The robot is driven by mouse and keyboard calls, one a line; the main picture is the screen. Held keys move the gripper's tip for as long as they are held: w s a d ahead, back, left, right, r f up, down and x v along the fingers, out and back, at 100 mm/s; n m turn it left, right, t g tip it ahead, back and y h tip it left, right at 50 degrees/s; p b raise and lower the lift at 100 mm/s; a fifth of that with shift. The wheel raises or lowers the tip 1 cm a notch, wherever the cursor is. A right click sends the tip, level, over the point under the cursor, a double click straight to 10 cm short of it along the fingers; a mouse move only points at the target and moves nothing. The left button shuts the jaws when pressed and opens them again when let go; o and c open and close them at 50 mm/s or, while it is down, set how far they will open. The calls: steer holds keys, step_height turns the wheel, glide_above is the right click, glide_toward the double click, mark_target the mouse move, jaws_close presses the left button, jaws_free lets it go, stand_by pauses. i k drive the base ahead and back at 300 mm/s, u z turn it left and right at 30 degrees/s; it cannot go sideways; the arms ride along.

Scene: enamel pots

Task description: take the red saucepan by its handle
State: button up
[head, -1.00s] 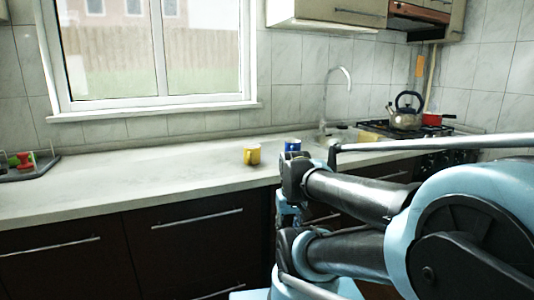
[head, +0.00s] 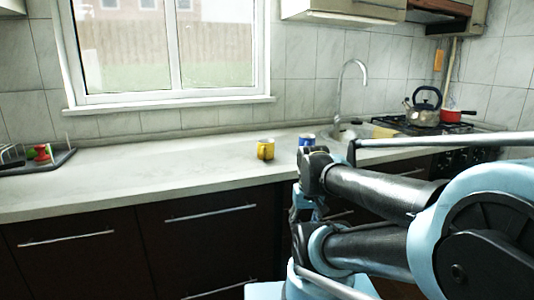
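The red saucepan (head: 452,115) is small in the head view and stands on the hob at the far right, behind and to the right of the kettle. My gripper is not clearly visible; my blue and black arm fills the lower right of the view, well on the near side of the hob.
A kettle (head: 423,107) stands on the hob (head: 398,124) left of the saucepan. A yellow mug (head: 265,149) and a blue mug (head: 307,139) stand on the counter (head: 130,170). A tall tap (head: 341,85) rises at the sink. A dish rack (head: 62,158) is at left.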

mark_target(446, 115)
steer(key=z, duration=1.5)
steer(key=k, duration=0.6)
steer(key=z, duration=0.3)
steer(key=i, duration=0.65)
steer(key=z, duration=0.45)
steer(key=i, duration=1.05)
steer(key=u, duration=0.45)
steer(key=i, duration=0.95)
steer(key=u, duration=0.5)
